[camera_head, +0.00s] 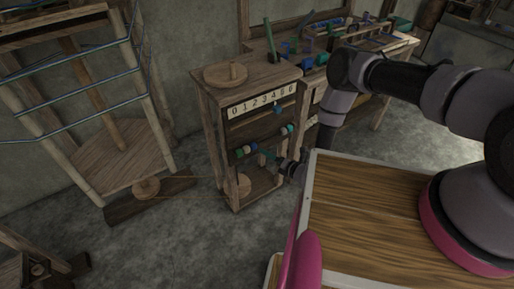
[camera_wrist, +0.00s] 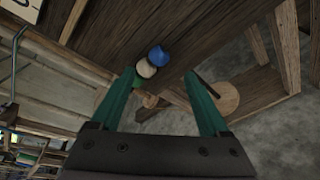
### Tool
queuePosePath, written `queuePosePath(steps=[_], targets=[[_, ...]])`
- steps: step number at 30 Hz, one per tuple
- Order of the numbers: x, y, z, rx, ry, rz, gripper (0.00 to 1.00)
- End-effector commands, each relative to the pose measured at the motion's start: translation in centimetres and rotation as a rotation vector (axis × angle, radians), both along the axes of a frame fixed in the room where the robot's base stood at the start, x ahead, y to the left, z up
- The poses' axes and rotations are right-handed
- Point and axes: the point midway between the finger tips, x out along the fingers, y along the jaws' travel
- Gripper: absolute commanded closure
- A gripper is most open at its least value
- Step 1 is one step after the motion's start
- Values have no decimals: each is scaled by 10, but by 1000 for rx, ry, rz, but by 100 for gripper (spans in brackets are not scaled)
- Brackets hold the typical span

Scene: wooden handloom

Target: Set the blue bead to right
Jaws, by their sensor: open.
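The bead rack is a wooden cabinet (camera_head: 233,182) with a number strip (camera_head: 262,100) at its top. On its lower rod, a green bead (camera_head: 240,153), a white bead (camera_head: 247,150) and a dark blue bead (camera_head: 254,148) sit together at the left. The wrist view shows the blue bead (camera_wrist: 158,56) beside the white bead (camera_wrist: 146,70), with the green bead (camera_wrist: 138,82) partly behind a finger. My gripper (camera_wrist: 162,75) is open, its green fingers apart and nothing held between them. In the head view my gripper (camera_head: 267,156) is in front of the rod, just right of those beads.
More beads (camera_head: 287,130) sit at the rod's right end. A small blue piece (camera_head: 277,110) is just below the number strip. A round wooden disc (camera_head: 226,74) lies on the cabinet top. A wooden frame with blue strands (camera_head: 120,150) stands at left.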

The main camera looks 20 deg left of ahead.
Motion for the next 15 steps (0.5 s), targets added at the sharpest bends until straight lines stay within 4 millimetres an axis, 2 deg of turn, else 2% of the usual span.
queuePosePath(steps=[9, 15], targets=[[32, 50, -13, 2, -4, 4, 21], [44, 67, -19, 1, -2, 3, 21]])
